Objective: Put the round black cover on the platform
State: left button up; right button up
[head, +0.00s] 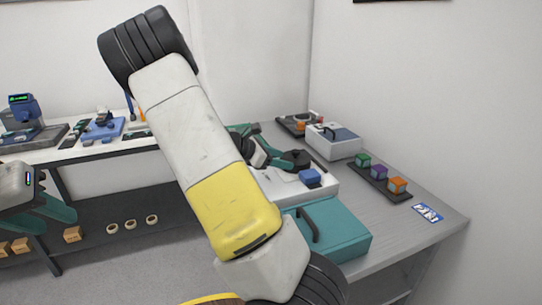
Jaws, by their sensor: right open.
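A flat, round black piece (297,160), which looks like the cover, lies on or just above the back of a white instrument (327,188) with a blue block (310,178). I cannot tell which surface is the platform. My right gripper (260,146) is open beside the black piece, on its left. My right arm hides much of this gripper and the instrument's left side, so contact with the black piece is unclear. My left gripper (48,208) hangs at the left edge, partly cut off, away from the instrument; its jaw opening is unclear.
A teal case (340,236) with a dark handle stands in front of the instrument. Behind are a white-and-blue box (333,142) and a black tray with coloured cubes (378,184). A blue-white card (427,213) lies near the bench's right edge. A shelf bench (110,150) stands left.

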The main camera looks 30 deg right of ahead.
aim_at(294, 151)
jog(key=w+n+h, duration=0.1)
jog(key=w+d+r+n, duration=0.1)
jog(key=shift+w+r+t+h, duration=0.2)
jog(key=shift+w+t+h, duration=0.1)
jog(key=shift+t+h, duration=0.1)
jog(key=x, duration=0.7)
jog(key=shift+w+d, duration=0.1)
jog(key=shift+d, duration=0.2)
grip_shut()
